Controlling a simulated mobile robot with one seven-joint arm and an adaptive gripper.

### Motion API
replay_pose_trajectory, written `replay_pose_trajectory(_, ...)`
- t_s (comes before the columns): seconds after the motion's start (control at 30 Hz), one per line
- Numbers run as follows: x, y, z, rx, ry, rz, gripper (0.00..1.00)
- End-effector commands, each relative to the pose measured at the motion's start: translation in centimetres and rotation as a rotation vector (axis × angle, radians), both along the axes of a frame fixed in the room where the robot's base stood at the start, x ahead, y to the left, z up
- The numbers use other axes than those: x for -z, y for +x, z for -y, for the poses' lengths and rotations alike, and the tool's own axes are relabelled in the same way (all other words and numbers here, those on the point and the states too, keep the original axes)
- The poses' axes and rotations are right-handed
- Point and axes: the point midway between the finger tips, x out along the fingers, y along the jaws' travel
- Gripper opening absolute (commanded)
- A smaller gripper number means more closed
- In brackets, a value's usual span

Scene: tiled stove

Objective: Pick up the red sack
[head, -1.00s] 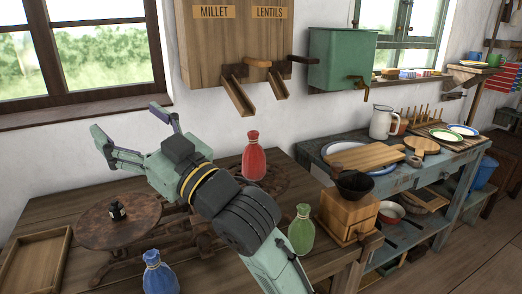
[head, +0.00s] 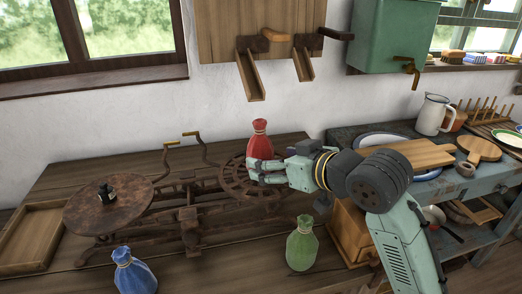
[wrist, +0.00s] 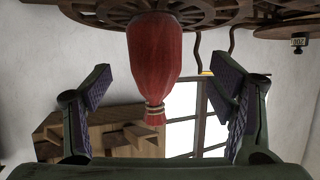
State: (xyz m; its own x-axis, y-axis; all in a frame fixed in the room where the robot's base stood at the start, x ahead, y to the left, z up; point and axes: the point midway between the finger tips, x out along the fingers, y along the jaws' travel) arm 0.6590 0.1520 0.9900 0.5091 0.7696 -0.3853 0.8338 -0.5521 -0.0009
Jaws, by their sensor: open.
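The red sack (head: 259,142), tied at its neck, stands upright on the spoked round plate (head: 236,180) at the right end of the old scale. My gripper (head: 254,172) is at the sack's front right side, its fingers partly overlapping the sack's lower part in the head view. In the wrist view, which is upside down, the red sack (wrist: 154,60) hangs in the gap between my two spread fingers, with clear space on both sides. My gripper is open and holds nothing. The sack's lower part is partly hidden by my fingers in the head view.
A green sack (head: 301,245) and a blue sack (head: 134,274) stand on the table in front. A small dark weight (head: 107,193) sits on the scale's left plate (head: 85,215). A wooden tray (head: 22,240) lies at left. Wooden chutes (head: 249,75) hang on the wall above.

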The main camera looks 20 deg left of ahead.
Motion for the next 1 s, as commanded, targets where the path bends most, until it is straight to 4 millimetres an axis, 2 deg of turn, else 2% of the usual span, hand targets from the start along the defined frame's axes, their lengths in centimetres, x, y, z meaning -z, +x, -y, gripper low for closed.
replay_pose_trajectory(0.27, 0.6, 1.4, -1.9, -0.001, 0.002, -0.001, 0.77)
replay_pose_trajectory(0.53, 2.0, 3.7, -4.6, -0.001, 0.002, -0.001, 0.77)
replay_pose_trajectory(0.83, 2.4, 4.0, -5.1, 0.001, 0.001, 0.001, 0.77)
replay_pose_trajectory(1.0, 2.4, 4.0, -5.0, 0.001, 0.001, 0.001, 0.66)
